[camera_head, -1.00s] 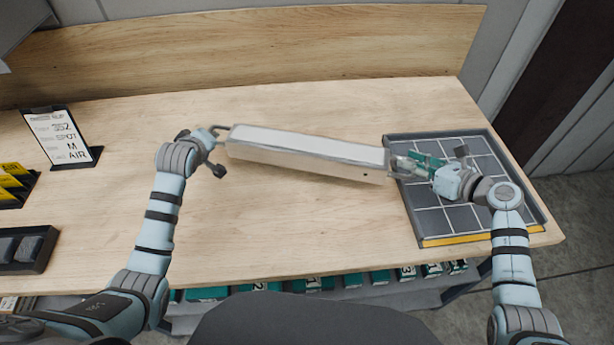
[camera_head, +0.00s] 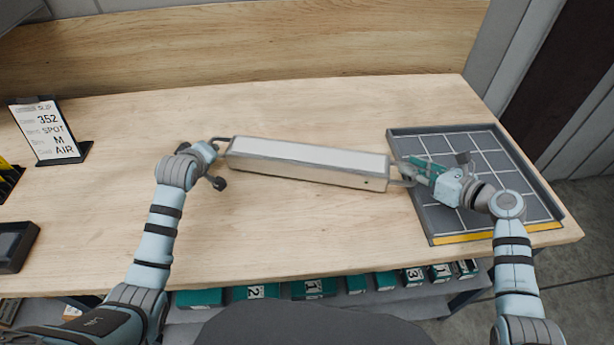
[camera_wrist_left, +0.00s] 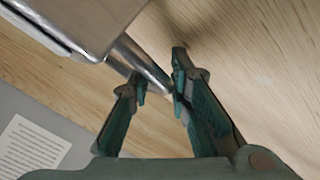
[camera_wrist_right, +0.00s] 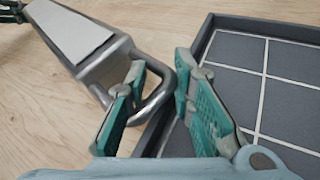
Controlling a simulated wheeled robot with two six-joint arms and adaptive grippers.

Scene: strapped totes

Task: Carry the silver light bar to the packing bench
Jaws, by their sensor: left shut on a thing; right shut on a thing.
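The silver light bar (camera_head: 305,172) is a long metal box with a pale top panel and a looped handle at each end. It is over the packing bench (camera_head: 270,235); I cannot tell whether it touches the wood. My left gripper (camera_head: 216,146) is shut on the bar's left handle; the left wrist view shows that metal handle (camera_wrist_left: 146,66) between the fingers. My right gripper (camera_head: 410,172) is shut on the right handle, and the right wrist view shows the looped handle (camera_wrist_right: 162,92) between its green fingers.
A dark gridded tray (camera_head: 440,225) with a yellow front strip lies at the bench's right, under my right gripper. A sign stand (camera_head: 50,133) and a dark bin (camera_head: 14,247) are at the left. Teal boxes (camera_head: 310,289) fill a shelf below the front edge.

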